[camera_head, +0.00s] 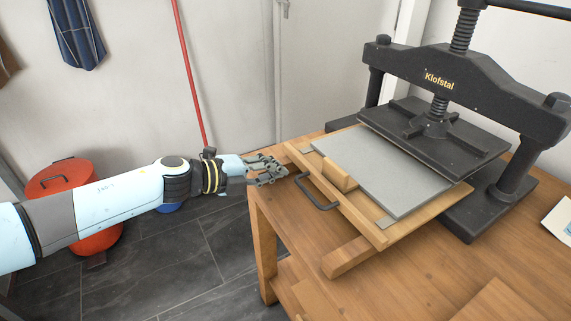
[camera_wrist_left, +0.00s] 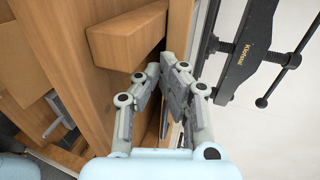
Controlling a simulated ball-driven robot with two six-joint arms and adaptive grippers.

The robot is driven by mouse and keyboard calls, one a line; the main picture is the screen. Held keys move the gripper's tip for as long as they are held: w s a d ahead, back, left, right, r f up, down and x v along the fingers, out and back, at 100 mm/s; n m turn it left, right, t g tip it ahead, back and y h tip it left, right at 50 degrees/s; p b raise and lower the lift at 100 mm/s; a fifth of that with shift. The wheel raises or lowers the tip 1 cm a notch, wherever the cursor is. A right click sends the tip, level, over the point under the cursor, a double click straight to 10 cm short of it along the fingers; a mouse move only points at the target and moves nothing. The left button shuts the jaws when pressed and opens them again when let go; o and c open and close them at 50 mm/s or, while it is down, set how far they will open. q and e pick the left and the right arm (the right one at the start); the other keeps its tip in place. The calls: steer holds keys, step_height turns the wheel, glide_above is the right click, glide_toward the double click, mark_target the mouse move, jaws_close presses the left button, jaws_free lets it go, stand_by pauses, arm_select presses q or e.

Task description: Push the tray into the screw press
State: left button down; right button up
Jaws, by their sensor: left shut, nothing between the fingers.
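The wooden tray (camera_head: 362,226) lies on the bench in the head view, with a grey plate (camera_head: 385,165) and a small wooden block (camera_head: 340,176) on it. A dark handle (camera_head: 316,196) is on its near-left edge. The far part of the tray is under the raised platen of the black screw press (camera_head: 440,125); the near part sticks out. My left gripper (camera_head: 282,170) is shut and empty, beside the tray's left corner near the handle; I cannot tell if it touches. Its fingers show in the left wrist view (camera_wrist_left: 172,78), with the press (camera_wrist_left: 245,50) beyond. My right gripper is not in view.
The wooden bench (camera_head: 400,285) has a wooden bar (camera_head: 352,258) below the tray's near edge. The press columns flank the tray. A red bin (camera_head: 62,185) stands on the floor at left. A paper (camera_head: 562,220) lies at the right edge.

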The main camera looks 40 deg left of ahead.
mark_target(327, 148)
arm_select(q)
steer(key=shift+w+d+r, duration=0.1)
steer(key=shift+w+d, duration=0.2)
steer(key=shift+w, duration=0.4)
steer(key=shift+w+d, duration=0.25)
steer(key=shift+w, duration=0.45)
steer(key=w, duration=0.1)
steer(key=w+d, duration=0.1)
steer(key=w, duration=0.1)
steer(key=w+p, duration=0.1)
steer(key=shift+w+d+r, duration=0.2)
steer(key=shift+w+d, duration=0.1)
steer(key=shift+d, duration=0.1)
steer(key=w+d, duration=0.1)
steer(key=w, duration=0.1)
steer(key=w+d, duration=0.1)
steer(key=w, duration=0.2)
steer(key=w+d+b, duration=0.1)
steer(key=w, duration=0.2)
steer(key=shift+w+d+f, duration=0.15)
steer(key=shift+d+f, duration=0.1)
